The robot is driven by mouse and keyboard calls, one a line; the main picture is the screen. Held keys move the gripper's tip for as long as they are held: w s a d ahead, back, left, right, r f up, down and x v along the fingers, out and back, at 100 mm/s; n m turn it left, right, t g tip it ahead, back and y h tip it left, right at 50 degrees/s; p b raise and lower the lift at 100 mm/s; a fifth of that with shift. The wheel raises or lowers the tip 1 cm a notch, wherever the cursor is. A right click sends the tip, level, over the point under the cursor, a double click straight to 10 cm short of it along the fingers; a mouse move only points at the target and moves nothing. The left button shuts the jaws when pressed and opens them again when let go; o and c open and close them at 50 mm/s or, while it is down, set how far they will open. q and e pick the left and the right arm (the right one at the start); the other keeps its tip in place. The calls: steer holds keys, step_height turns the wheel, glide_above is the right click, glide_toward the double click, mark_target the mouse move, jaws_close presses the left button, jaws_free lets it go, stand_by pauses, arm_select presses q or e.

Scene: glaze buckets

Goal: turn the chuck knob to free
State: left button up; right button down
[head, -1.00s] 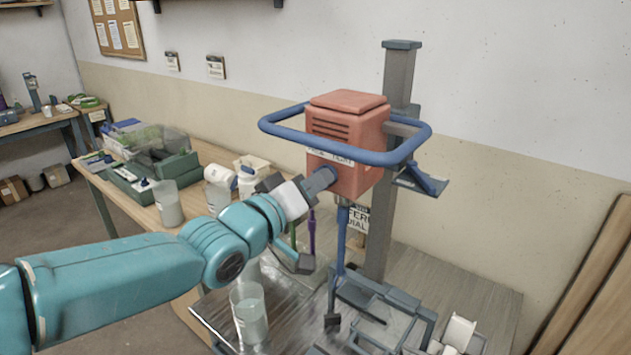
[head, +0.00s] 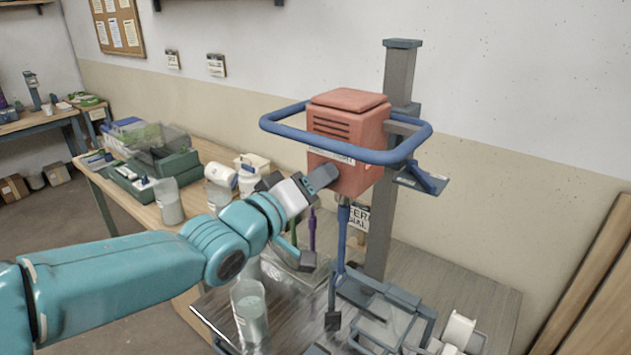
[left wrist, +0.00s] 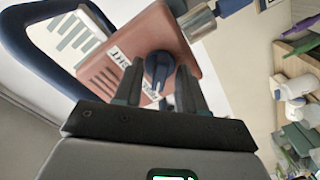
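The chuck knob (left wrist: 158,70) is a blue knob on the face of the red mixer head (head: 345,130). In the left wrist view it lies between the two dark fingers of my left gripper (left wrist: 158,82), one close on each side. The fingers appear closed on it, though contact is hard to see. In the head view my left gripper (head: 325,178) reaches the lower front of the mixer head and hides the knob. A metal chuck (left wrist: 198,22) with a blue shaft shows beside the head in the left wrist view. My right gripper is not in view.
A blue ring guard (head: 275,122) surrounds the mixer head, close above my gripper. The grey column (head: 393,90) stands behind. A clear beaker (head: 248,310) stands below my arm. Jars and a green case (head: 155,180) sit on the wooden table at left.

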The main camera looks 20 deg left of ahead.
arm_select(q)
steer(key=v, duration=1.6)
steer(key=shift+p, duration=0.35)
steer(key=shift+s, duration=0.15)
